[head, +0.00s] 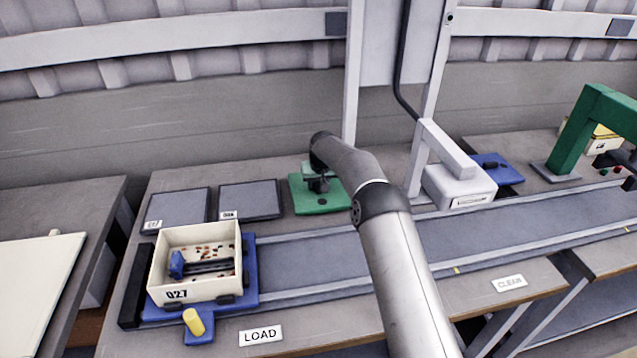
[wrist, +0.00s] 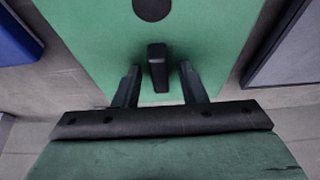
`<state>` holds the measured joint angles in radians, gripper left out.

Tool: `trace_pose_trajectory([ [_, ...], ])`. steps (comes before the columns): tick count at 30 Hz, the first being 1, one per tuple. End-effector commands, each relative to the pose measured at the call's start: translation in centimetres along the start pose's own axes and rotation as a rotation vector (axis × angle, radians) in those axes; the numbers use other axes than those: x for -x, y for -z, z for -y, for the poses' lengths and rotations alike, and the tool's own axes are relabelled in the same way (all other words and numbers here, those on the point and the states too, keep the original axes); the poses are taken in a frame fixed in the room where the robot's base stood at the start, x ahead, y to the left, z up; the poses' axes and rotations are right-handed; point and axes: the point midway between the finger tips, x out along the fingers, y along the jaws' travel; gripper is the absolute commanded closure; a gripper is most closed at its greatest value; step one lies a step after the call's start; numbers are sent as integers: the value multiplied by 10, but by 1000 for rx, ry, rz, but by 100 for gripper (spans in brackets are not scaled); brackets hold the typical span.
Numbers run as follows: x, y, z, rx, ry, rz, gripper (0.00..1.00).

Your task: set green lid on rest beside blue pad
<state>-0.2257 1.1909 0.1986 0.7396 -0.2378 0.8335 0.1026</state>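The green lid (head: 335,199) is a flat green plate lying on the bench behind the conveyor. It fills the upper middle of the wrist view (wrist: 105,40), with a dark upright handle (wrist: 158,68) and a dark round spot. My gripper (wrist: 159,88) is over the lid, its two fingers apart on either side of the handle with gaps showing. In the head view my gripper (head: 318,184) partly hides the lid. A blue pad (head: 250,290) sits under the cream bin at the left; another blue pad (head: 507,172) lies behind the conveyor at the right.
Two dark grey plates (head: 177,211) (head: 252,199) lie left of the lid. The cream bin (head: 165,270), marked 027, holds small parts and a blue-ended tool. A white machine (head: 458,185) and a green arch (head: 580,130) stand to the right. The middle conveyor (head: 320,262) is clear.

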Motion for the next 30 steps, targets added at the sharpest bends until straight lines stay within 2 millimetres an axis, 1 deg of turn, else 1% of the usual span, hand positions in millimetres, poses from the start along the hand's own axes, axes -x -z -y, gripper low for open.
trace_pose_trajectory([
  [4,8,2,0,0,0,-2,62],
  [6,17,2,0,0,0,-3,62],
  [8,28,2,0,0,-1,-3,62],
  [15,80,2,0,0,-1,-4,62],
  [19,103,1,0,0,0,-3,62],
  [24,119,1,0,0,0,-1,62],
  [30,124,1,0,0,-1,0,62],
])
